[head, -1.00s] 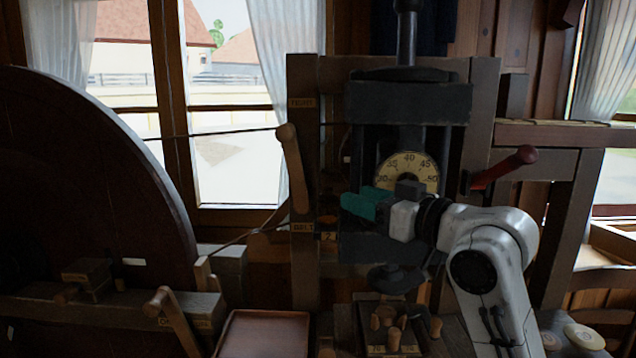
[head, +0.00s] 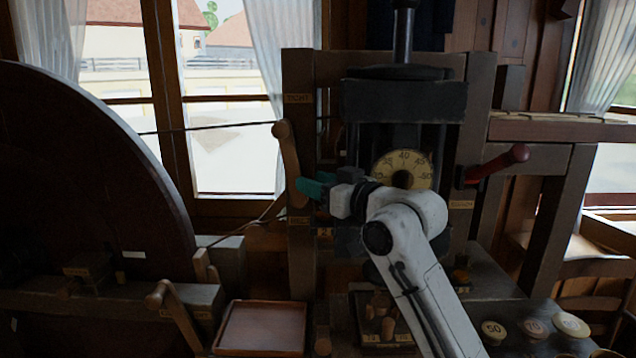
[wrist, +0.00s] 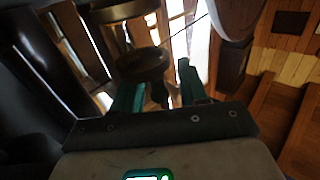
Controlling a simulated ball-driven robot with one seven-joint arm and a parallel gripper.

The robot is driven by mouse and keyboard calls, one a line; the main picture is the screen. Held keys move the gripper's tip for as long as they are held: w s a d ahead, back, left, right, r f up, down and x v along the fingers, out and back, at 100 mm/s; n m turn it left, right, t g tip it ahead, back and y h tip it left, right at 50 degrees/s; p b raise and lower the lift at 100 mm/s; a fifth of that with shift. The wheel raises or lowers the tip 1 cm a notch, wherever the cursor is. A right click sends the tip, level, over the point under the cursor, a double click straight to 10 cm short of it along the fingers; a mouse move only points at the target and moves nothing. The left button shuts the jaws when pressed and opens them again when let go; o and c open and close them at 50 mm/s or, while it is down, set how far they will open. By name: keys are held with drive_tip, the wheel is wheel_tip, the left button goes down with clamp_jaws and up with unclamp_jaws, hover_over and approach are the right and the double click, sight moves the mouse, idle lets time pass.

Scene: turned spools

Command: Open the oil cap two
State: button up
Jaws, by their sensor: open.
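A small tag marked 2 (head: 324,233) sits low beside the left post of the press. The oil cap itself is not clearly visible there; the spot just above the tag is dark. My gripper (head: 309,187) is in front of the left post, above the tag and close to the wooden lever (head: 288,165). Its teal fingers point left in the head view. In the wrist view my gripper (wrist: 160,78) is open, with nothing clearly held between its fingers. A dark round disc (wrist: 142,65) shows beyond the fingers; I cannot tell what it is.
The press has a dial (head: 404,168) in its middle and a red-handled lever (head: 497,166) at right. A big dark wheel (head: 85,200) fills the left. A shallow wooden tray (head: 262,328) and round weights (head: 494,329) lie below. Thin cords run between wheel and press.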

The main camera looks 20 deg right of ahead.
clamp_jaws()
